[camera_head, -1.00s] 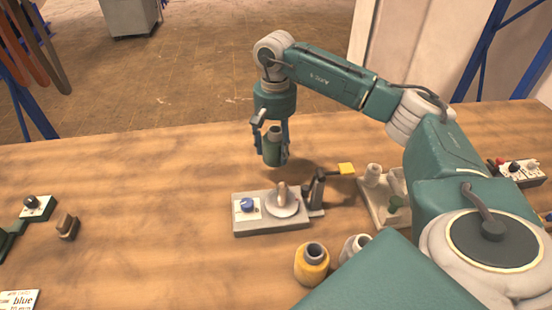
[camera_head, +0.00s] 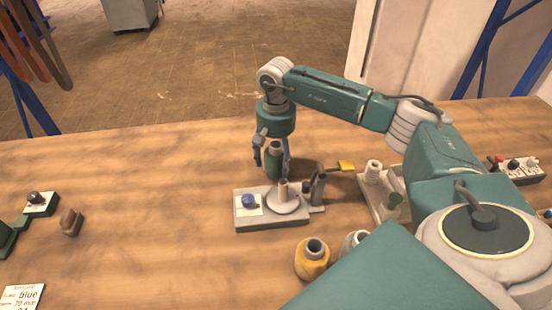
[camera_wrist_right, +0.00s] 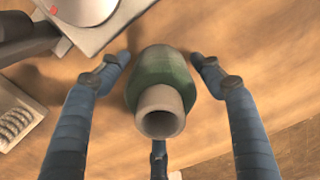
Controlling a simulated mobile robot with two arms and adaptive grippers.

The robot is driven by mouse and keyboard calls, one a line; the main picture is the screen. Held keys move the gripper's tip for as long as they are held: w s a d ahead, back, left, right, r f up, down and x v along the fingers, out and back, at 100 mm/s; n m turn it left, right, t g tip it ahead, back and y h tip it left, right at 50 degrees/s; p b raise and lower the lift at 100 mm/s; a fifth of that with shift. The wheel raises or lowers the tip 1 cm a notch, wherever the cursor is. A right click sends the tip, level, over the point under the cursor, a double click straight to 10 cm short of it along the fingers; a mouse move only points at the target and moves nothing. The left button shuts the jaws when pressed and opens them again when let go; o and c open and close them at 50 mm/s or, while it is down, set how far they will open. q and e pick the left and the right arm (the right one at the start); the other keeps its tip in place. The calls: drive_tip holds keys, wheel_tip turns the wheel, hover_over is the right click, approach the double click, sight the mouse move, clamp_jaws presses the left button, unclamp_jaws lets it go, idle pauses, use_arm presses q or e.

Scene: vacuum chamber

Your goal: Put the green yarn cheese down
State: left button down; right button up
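The green yarn cheese (camera_head: 274,160), with a pale tube through it, is upright on the table or very close to it, just behind the grey device with the round plate. In the right wrist view the cheese (camera_wrist_right: 162,85) is between the blue fingers (camera_wrist_right: 160,62), with narrow gaps at both sides, so the gripper looks open. My left gripper is not in view.
The grey device (camera_head: 272,221) has a blue knob and a dark post with a yellow flag. A yellow yarn cheese (camera_head: 312,262) stands in front of it. A pale tray (camera_head: 372,205) with cones is to the right.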

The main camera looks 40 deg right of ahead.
sight(276, 151)
drive_tip(key=shift+r, duration=0.15)
wheel_tip(276, 151, up, 11)
drive_tip(key=b, duration=0.2)
drive_tip(key=shift+b, duration=0.3)
drive_tip(key=shift+o, duration=0.5)
drive_tip(key=shift+r, duration=0.45)
wheel_tip(276, 151, down, 9)
drive_tip(key=p, duration=0.8)
drive_tip(key=shift+w, duration=0.1)
drive_tip(key=shift+d, duration=0.1)
drive_tip(key=shift+c, duration=0.5)
